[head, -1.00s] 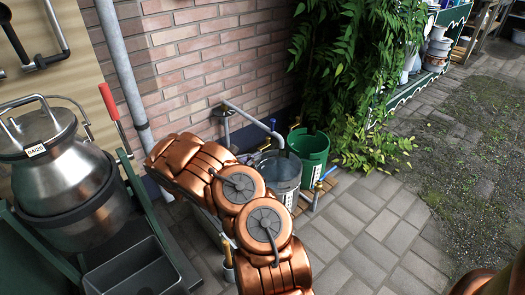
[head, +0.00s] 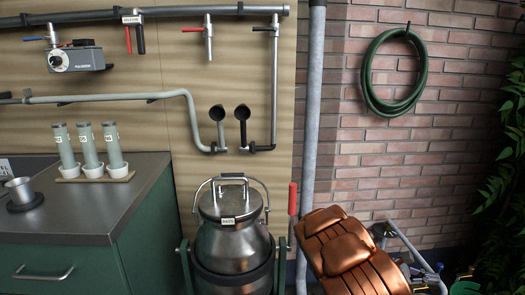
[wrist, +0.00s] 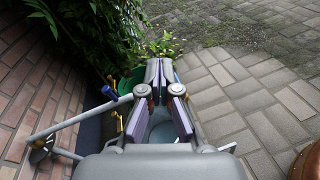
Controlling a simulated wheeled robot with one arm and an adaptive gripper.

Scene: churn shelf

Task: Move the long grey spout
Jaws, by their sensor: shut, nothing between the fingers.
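The long grey spout (wrist: 88,118) runs from a wall fitting at the left of the wrist view up to the right, ending behind my gripper's fingers. In the head view a grey pipe (head: 408,243), likely the same spout, shows at the lower right, partly hidden by my copper-coloured arm. My gripper (wrist: 158,68) is shut and empty, just right of the spout's far part. I cannot tell whether it touches the spout. It is not visible in the head view.
A green bucket (wrist: 130,80) stands beyond the gripper. A yellow-handled tap (wrist: 117,124) and a blue lever (wrist: 108,91) are near the spout. A milk churn (head: 232,240) stands left of my arm. A green hose (head: 369,75) hangs on the brick wall.

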